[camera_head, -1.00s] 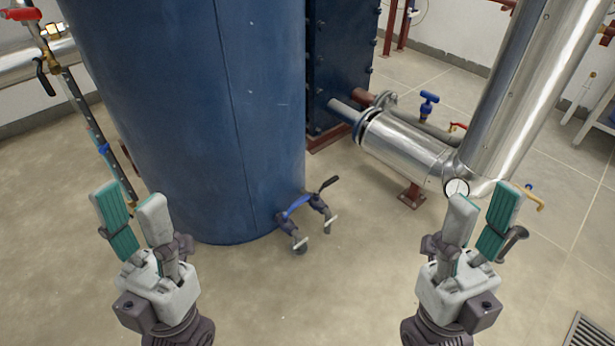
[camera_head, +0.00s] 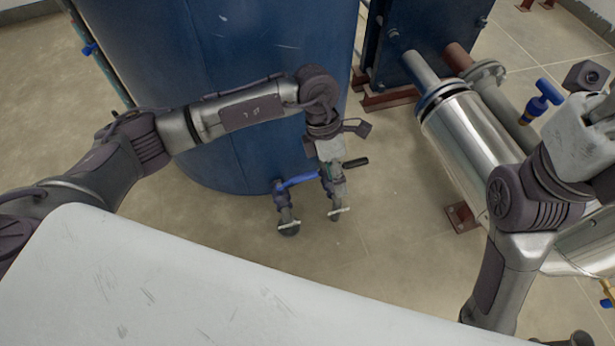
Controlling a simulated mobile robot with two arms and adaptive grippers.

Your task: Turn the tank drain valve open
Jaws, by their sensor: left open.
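Two small valves stick out from the foot of the blue tank (camera_head: 230,110). My right gripper (camera_head: 597,112) is at the right edge, partly cut off, far from these valves.
A shiny clad pipe (camera_head: 470,135) runs on the right, with a blue T-handle valve (camera_head: 543,98) beside it. A dark blue plate unit (camera_head: 420,40) stands behind. The floor in front of the two small valves is clear.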

